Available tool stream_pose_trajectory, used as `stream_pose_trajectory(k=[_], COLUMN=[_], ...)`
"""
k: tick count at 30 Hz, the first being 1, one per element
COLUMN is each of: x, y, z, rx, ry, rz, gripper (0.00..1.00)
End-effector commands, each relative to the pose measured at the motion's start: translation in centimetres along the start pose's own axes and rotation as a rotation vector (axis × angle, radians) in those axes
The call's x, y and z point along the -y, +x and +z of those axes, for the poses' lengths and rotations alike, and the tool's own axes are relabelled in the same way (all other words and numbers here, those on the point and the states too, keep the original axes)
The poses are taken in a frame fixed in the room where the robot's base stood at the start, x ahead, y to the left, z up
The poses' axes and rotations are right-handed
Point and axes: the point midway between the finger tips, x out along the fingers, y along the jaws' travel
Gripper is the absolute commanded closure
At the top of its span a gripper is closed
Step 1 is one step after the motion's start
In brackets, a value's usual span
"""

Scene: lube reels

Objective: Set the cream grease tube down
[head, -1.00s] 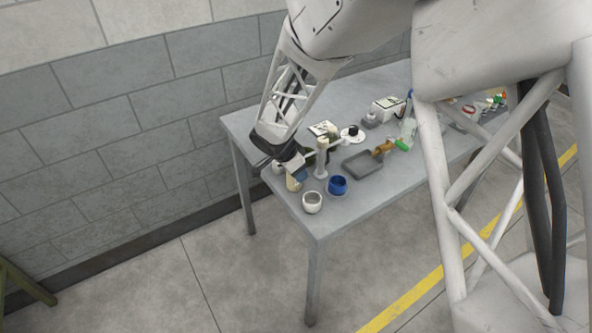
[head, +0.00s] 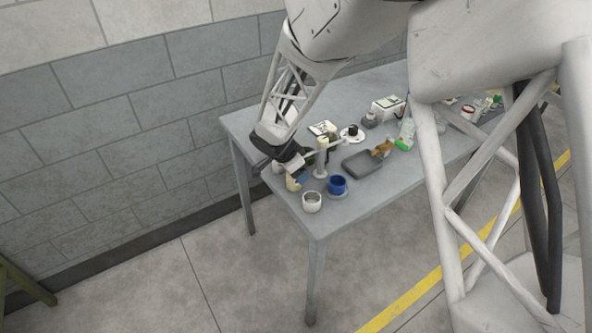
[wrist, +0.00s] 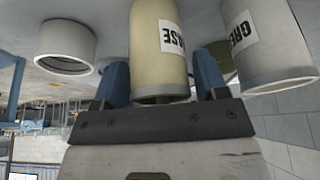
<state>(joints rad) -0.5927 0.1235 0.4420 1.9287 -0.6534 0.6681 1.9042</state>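The cream grease tube (wrist: 158,45) is between the two blue fingers of my gripper (wrist: 160,78) in the wrist view. The fingers sit close against its sides, and a white label with dark letters shows on it. In the head view the tube (head: 292,183) is upright at the near left end of the grey table (head: 352,207), below my gripper (head: 294,172). Its foot is at or very near the tabletop; I cannot tell whether it touches.
A white grease tube (wrist: 262,50) stands close beside it. A white cup (head: 312,203) and a blue cup (head: 338,186) are to the right. A pale post (head: 321,160) stands just behind. A grey tray (head: 362,164) lies farther right.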

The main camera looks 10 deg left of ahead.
Motion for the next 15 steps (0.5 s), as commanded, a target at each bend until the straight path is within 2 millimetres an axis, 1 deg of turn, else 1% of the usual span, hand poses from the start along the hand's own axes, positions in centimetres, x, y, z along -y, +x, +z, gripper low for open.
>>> stream_pose_trajectory(k=[1,10,15], x=[-0.47,-0.63,-0.69], y=[1.17,1.36,0.87], z=[0.6,0.72,0.53], rx=[0.006,0.007,0.008], ry=[-0.008,-0.009,-0.009], rz=[0.015,0.018,0.019], gripper=[0.28,0.28,0.28])
